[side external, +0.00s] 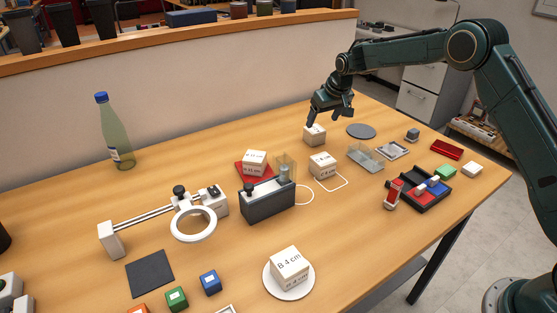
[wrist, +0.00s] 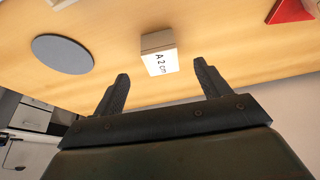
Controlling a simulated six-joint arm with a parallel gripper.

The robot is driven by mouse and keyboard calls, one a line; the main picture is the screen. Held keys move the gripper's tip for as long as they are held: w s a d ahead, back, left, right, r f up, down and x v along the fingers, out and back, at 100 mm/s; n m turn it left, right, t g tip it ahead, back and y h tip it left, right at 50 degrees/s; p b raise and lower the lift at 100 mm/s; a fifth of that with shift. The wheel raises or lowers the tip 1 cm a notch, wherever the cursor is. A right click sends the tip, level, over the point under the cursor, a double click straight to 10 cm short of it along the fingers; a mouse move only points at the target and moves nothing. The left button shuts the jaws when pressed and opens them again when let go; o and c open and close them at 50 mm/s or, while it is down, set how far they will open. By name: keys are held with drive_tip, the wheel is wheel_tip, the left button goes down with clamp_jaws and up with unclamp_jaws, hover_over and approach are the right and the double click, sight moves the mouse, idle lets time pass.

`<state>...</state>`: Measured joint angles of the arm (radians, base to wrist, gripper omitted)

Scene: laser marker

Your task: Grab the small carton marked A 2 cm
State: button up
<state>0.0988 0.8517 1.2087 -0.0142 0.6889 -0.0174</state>
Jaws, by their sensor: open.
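The small carton marked A 2 cm (wrist: 159,56) is a pale box with black lettering. In the wrist view it lies beyond and between my two open fingers, with its label facing me. In the side view this carton (side external: 315,135) stands on the table at the back, just below my gripper (side external: 331,119). My gripper, also in the wrist view (wrist: 163,88), is open with nothing between its fingers. The fingertips appear close to the carton; I cannot tell whether they touch it.
A grey disc (side external: 361,131) lies right of the carton. A carton marked C (side external: 323,166), a clear tray (side external: 366,157) and a dark box (side external: 267,201) stand nearer the front. A carton (side external: 254,161) sits on a red mat. A B 4 cm carton (side external: 289,267) stands on a white disc.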

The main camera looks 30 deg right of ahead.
sight(318, 131)
drive_tip(key=shift+x, duration=1.5)
drive_tip(key=shift+x, duration=2.6)
drive_tip(key=shift+s, duration=0.1)
drive_tip(key=shift+c, duration=0.2)
drive_tip(key=c, duration=1)
